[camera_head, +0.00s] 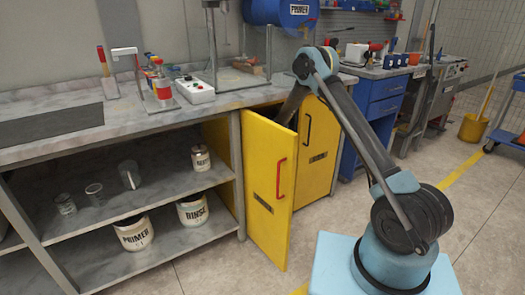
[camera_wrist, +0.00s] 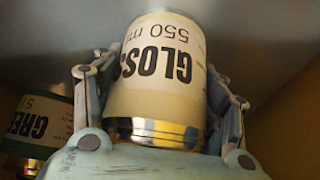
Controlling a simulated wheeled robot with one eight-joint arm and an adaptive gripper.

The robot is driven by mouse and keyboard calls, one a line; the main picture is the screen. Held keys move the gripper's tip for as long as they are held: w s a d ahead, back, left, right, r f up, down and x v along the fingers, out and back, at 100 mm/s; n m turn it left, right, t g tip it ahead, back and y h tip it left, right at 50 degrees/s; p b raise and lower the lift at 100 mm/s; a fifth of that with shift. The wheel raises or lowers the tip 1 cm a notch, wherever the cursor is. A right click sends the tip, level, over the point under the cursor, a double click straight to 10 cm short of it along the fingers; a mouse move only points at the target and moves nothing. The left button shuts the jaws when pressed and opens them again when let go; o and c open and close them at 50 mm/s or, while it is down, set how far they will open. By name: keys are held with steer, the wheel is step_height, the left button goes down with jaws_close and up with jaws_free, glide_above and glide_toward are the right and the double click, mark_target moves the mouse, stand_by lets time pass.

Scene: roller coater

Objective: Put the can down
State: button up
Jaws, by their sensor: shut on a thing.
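A can (camera_wrist: 152,80) with a cream label reading "GLOSS" and "550 ml" and shiny metal bands fills the middle of the wrist view. My gripper (camera_wrist: 160,68) is shut on it, with a finger on each side. In the head view my arm reaches behind the open yellow cabinet door (camera_head: 268,190). My gripper and the can are hidden there. I cannot tell whether the can touches a surface beneath it.
Another can (camera_wrist: 36,128), partly cut off, with a label starting "GRE", is at the left in the wrist view. Left of the cabinet, grey shelves (camera_head: 165,235) hold primer and rinse buckets and small jars. The worktop (camera_head: 60,98) runs above.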

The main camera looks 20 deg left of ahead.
steer(key=o, duration=1.4)
steer(key=shift+v, duration=3.8)
